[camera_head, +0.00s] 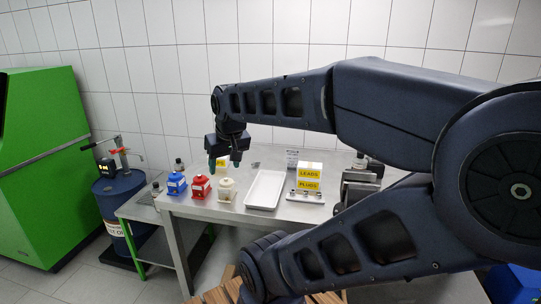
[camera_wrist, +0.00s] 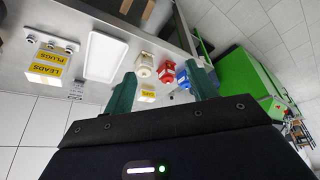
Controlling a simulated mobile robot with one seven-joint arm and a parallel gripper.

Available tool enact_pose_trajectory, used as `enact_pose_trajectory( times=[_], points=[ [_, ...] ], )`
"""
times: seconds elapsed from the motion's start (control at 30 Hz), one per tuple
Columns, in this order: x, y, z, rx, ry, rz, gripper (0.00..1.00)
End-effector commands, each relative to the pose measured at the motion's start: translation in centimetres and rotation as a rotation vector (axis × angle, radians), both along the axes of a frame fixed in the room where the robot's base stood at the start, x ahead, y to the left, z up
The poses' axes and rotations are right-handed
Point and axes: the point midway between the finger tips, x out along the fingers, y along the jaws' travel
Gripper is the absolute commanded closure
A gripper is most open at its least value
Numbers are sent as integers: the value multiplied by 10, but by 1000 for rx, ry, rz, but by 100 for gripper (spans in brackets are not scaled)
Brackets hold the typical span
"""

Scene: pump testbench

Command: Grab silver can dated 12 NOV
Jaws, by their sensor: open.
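I cannot make out any silver can with a readable 12 NOV date in either view. In the head view, a small grey can-like cylinder (camera_head: 178,165) stands at the back left of the bench, and a second small one (camera_head: 156,187) stands in front of it to the left; both are too small to read. My gripper (camera_head: 225,165) points down above the back part of the table, right of these cylinders. In the wrist view, my gripper (camera_wrist: 163,88) shows two green fingers spread apart with nothing held between them.
Blue (camera_head: 176,183), red (camera_head: 200,187) and cream (camera_head: 226,190) units stand in a row on the grey table. A white tray (camera_head: 264,190) and yellow LEADS and PLUGS boxes (camera_head: 309,178) are to their right. A blue drum (camera_head: 120,205) and green cabinet (camera_head: 42,165) stand left.

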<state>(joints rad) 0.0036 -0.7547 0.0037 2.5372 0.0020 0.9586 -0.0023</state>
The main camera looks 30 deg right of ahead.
Motion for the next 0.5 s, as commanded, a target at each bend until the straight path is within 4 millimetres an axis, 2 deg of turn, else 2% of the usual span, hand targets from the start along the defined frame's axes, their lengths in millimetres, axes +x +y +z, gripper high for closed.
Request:
enact_pose_trajectory(
  times=[0.27, 0.37, 0.5],
  points=[
    [6, -5, 2, 4, 1, -23, 43],
    [21, -20, 8, 15, 4, -82, 43],
    [52, -58, 18, 38, 8, -215, 43]
  ],
)
